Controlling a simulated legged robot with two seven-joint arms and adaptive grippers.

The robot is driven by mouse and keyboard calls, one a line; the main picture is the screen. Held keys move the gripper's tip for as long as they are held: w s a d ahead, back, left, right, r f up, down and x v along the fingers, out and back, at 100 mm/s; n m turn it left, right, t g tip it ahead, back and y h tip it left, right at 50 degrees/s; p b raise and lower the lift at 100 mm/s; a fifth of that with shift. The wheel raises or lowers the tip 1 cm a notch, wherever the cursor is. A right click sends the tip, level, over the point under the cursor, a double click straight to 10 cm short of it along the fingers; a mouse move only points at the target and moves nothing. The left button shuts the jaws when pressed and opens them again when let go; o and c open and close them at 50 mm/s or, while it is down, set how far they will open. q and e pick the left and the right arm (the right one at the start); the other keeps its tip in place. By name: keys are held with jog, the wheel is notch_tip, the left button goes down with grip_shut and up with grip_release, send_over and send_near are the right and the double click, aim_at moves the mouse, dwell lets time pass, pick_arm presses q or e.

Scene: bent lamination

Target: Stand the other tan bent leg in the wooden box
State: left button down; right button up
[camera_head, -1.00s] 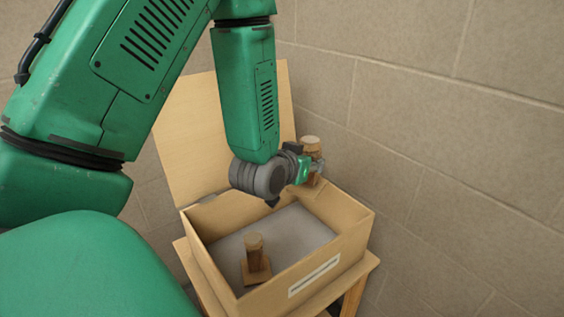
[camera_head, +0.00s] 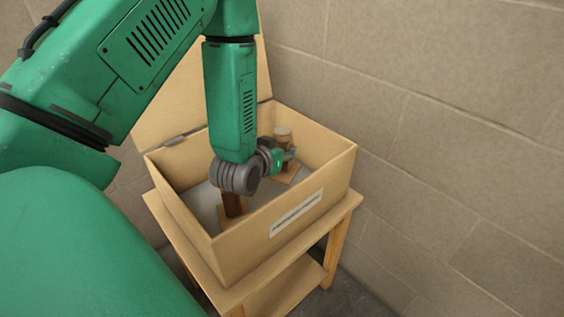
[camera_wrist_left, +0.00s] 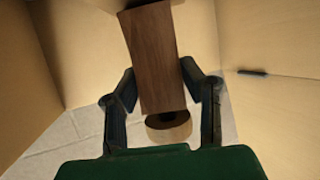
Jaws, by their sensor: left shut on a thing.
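My left gripper (camera_head: 287,156) is shut on a tan bent leg (camera_head: 283,133), inside the wooden box (camera_head: 333,178) near its far right corner. The held leg is roughly upright, with its round end up and its flat foot low. I cannot tell whether the foot touches the box floor. In the left wrist view the gripper (camera_wrist_left: 161,84) has a finger on each side of the leg's brown wood (camera_wrist_left: 154,55). The other bent leg (camera_head: 233,205) stands in the near part of the box, its top hidden behind my wrist. My right gripper is not in view.
The box's lid (camera_head: 170,100) stands open at the back left. The box rests on a small wooden table (camera_head: 339,215) close to a block wall (camera_head: 440,110). The box walls rise around the gripper. The grey box floor is partly hidden by my arm.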

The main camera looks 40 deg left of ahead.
aim_at(284, 164)
pick_arm(q)
jog(key=shift+f, duration=0.3)
jog(key=f, duration=0.1)
jog(key=f+b, duration=0.1)
jog(key=f, duration=0.2)
jog(key=shift+d+b, duration=0.25)
jog(key=shift+b, duration=0.1)
jog(key=shift+a, duration=0.1)
jog(key=c, duration=1)
grip_release()
jog(key=shift+a+f, duration=0.1)
jog(key=shift+s+r, duration=0.1)
jog(key=shift+r, duration=0.1)
jog(key=p+v, duration=0.2)
jog(key=v, duration=0.5)
jog(key=shift+s, duration=0.2)
